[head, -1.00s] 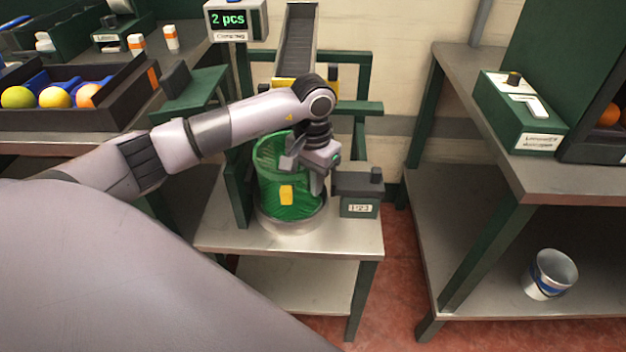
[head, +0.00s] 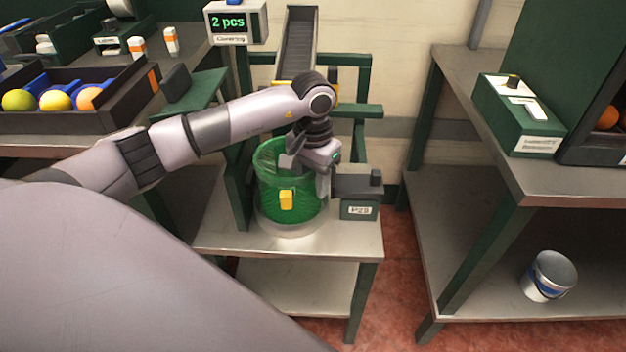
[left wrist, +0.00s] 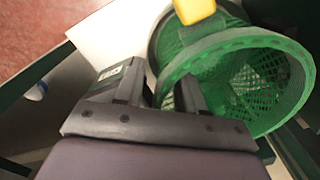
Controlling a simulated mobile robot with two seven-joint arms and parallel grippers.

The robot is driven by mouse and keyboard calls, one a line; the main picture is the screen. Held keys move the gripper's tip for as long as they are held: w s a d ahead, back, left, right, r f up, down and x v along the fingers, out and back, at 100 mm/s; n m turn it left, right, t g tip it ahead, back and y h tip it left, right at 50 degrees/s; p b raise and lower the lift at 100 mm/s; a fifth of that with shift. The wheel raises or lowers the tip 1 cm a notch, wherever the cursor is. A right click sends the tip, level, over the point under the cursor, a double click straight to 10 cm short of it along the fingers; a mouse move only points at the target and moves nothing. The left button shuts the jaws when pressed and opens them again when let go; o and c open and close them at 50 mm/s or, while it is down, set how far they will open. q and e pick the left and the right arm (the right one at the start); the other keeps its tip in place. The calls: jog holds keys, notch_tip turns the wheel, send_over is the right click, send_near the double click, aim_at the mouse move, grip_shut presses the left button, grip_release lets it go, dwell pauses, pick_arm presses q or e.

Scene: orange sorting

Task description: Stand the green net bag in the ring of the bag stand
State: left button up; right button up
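The green net bag (head: 275,192), with a yellow tag (head: 286,199), stands upright with its mouth up. Its lower end sits inside the pale ring of the bag stand (head: 292,229) on the small metal table. My left gripper (head: 307,170) is at the right side of the bag's rim. In the left wrist view its fingers (left wrist: 163,92) are spread apart, one inside the bag's mouth and one outside, with the green rim (left wrist: 232,40) between them. It looks open. The bag's bottom inside the ring is hidden. My right gripper is not in view.
A green box with a label (head: 359,208) stands right beside the bag. A chute (head: 298,45) and a counter display reading "2 pcs" (head: 235,22) are behind. A tray of fruit (head: 70,115) is at left. A bucket (head: 549,276) sits on the right lower shelf.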

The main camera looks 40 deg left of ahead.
pick_arm(q)
jog(key=shift+r+p, duration=2.35)
jog(key=shift+r, duration=1.7)
